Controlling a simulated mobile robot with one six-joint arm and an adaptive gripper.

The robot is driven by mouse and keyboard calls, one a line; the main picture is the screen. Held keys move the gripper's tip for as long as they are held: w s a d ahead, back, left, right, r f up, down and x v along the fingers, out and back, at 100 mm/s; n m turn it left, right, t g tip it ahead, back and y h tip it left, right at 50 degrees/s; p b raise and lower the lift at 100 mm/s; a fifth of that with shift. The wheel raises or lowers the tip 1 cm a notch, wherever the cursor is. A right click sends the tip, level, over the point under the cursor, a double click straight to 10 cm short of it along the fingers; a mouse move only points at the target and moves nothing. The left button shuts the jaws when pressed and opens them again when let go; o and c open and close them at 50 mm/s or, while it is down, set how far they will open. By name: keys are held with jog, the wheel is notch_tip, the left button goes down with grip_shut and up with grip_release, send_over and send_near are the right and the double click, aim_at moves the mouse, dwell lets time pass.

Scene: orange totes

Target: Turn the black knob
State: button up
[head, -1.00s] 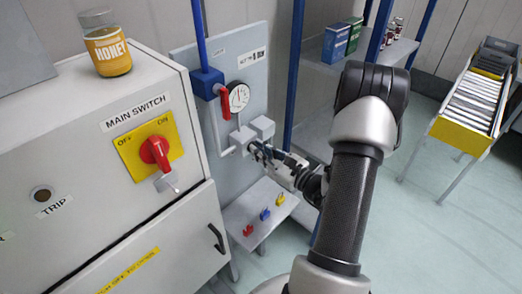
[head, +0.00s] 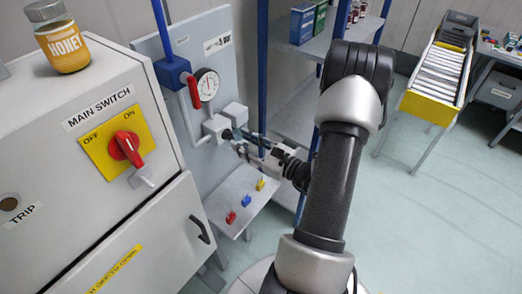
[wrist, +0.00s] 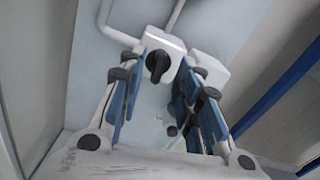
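The black knob (wrist: 157,66) sits on the front of a white box (wrist: 152,42) on a pipe, in the upper middle of the wrist view. My gripper (wrist: 158,84) is open, with one blue-padded finger on each side of the knob's line. The knob shows between the fingers, and I cannot tell whether they touch it. In the head view, my gripper (head: 238,146) is right at the white box (head: 214,127) below the gauge. The knob cannot be made out clearly there.
A second white box (head: 235,114) stands close beside the first. A round gauge (head: 207,84) and red lever (head: 193,92) are above. A small shelf (head: 222,193) with coloured valves lies below. The cabinet with its red main switch (head: 127,147) is left; open floor is right.

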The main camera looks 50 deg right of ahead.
jog(key=s, duration=0.8)
jog(key=shift+s+d, duration=0.2)
jog(key=shift+d, duration=0.1)
